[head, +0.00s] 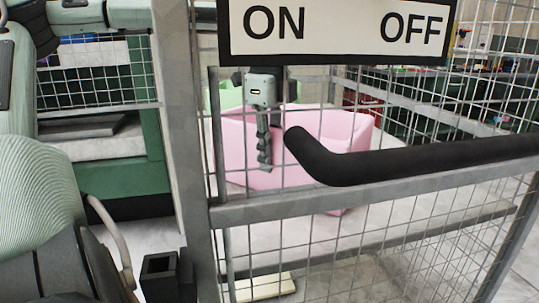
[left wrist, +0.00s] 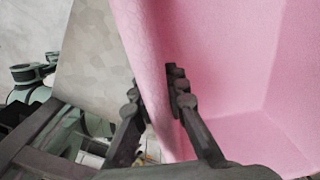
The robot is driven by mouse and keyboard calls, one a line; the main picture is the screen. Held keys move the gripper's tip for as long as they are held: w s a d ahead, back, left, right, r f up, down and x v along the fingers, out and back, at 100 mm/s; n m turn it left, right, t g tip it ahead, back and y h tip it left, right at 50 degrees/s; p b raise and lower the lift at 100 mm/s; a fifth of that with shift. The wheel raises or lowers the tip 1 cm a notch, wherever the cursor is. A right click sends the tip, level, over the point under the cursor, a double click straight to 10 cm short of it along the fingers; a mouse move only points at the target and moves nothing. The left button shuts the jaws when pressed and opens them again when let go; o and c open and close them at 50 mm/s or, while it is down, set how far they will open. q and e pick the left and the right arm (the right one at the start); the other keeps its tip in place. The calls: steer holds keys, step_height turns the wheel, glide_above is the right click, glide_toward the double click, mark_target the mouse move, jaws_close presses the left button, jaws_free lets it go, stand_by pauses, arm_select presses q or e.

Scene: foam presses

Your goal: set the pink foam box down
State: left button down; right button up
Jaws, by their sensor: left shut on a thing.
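The pink foam box (head: 345,130) is an open, thin-walled tub behind the wire mesh in the head view. My left gripper (head: 265,160) is at its near-left wall, with a dark ribbed finger in front of the pink. In the left wrist view, the two fingers of my left gripper (left wrist: 155,100) straddle the wall of the pink foam box (left wrist: 225,60), one on each side, shut on it. The box looks upright above a pale surface; the black bar and mesh partly hide its underside, and I cannot tell whether it touches. My right gripper is not in view.
A mesh panel with a grey frame (head: 200,150) stands in front of the box. A black bent bar (head: 420,160) crosses before it, and an ON/OFF sign (head: 340,28) hangs above. A green foam piece (head: 231,95) is behind. A pale block (head: 262,287) lies low down.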

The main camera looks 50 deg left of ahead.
arm_select(q)
steer(key=c, duration=1.5)
jaws_free()
steer(key=shift+c, duration=0.2)
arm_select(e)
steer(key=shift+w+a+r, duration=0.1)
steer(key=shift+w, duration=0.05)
arm_select(q)
steer(key=shift+r, duration=0.1)
step_height(320, 180, up, 11)
steer(key=shift+f+p, duration=0.1)
steer(key=shift+p, duration=0.45)
steer(key=shift+r, duration=0.55)
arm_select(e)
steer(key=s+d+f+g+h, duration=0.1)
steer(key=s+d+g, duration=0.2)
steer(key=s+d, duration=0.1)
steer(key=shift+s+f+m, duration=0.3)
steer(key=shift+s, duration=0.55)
